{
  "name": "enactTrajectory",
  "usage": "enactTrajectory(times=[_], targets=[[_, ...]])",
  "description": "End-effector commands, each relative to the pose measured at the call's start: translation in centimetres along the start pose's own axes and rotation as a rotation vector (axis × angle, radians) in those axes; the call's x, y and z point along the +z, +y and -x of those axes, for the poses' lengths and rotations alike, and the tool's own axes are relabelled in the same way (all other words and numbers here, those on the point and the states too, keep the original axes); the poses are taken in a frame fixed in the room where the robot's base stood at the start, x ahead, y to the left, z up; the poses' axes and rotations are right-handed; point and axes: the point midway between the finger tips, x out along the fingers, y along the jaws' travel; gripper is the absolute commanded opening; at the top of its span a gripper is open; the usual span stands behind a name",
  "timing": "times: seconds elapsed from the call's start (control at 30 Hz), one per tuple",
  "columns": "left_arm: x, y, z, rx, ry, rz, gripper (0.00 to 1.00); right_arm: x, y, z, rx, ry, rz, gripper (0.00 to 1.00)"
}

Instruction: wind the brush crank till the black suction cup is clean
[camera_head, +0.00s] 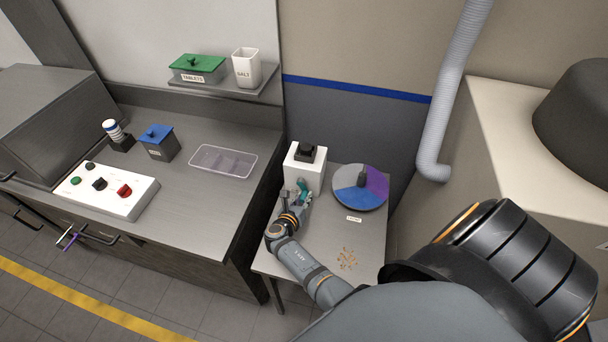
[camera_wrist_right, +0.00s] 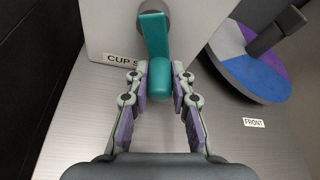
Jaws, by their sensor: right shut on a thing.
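The white box (camera_head: 304,172) with a label partly reading "CUP S" stands at the back of the small grey table. A dark block (camera_head: 306,152) sits on its top; I cannot tell whether the suction cup is there, or how clean it is. The teal crank (camera_wrist_right: 156,38) is on the box's front, its rounded grip (camera_wrist_right: 160,82) pointing toward me. My right gripper (camera_wrist_right: 160,98) is shut on this grip, with one finger on each side. In the head view my right gripper (camera_head: 300,195) is at the box's front. My left gripper is out of view.
A round disc (camera_head: 346,197) in grey, purple and blue, with a dark upright knob, stands right of the box. Brown crumbs (camera_head: 347,258) lie on the small table (camera_head: 374,242). The left counter holds a button panel (camera_head: 108,190), a blue-lidded box (camera_head: 159,143) and a clear tray (camera_head: 222,160).

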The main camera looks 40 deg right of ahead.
Motion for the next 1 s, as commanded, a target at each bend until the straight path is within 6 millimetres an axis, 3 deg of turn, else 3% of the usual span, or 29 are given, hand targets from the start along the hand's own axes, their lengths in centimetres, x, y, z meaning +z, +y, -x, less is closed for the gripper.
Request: enactTrajectory(times=[0.17, 0.2, 0.37, 0.73, 1.0], targets=[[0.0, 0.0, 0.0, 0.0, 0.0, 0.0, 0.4, 0.0, -0.1, -0.1, -0.002, -0.001, 0.001, 0.0], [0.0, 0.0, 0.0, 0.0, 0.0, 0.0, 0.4, 0.0, -0.1, -0.1, -0.002, -0.001, 0.001, 0.24], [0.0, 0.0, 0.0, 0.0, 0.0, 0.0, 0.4, 0.0, -0.1, 0.0, -0.002, -0.001, 0.002, 0.45], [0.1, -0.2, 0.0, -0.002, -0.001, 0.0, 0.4, 0.1, -0.2, 0.0, -0.017, 0.0, 0.039, 0.45], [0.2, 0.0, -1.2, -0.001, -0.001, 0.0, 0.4, 0.5, -1.9, 0.2, -0.186, 0.002, 0.451, 0.45]])
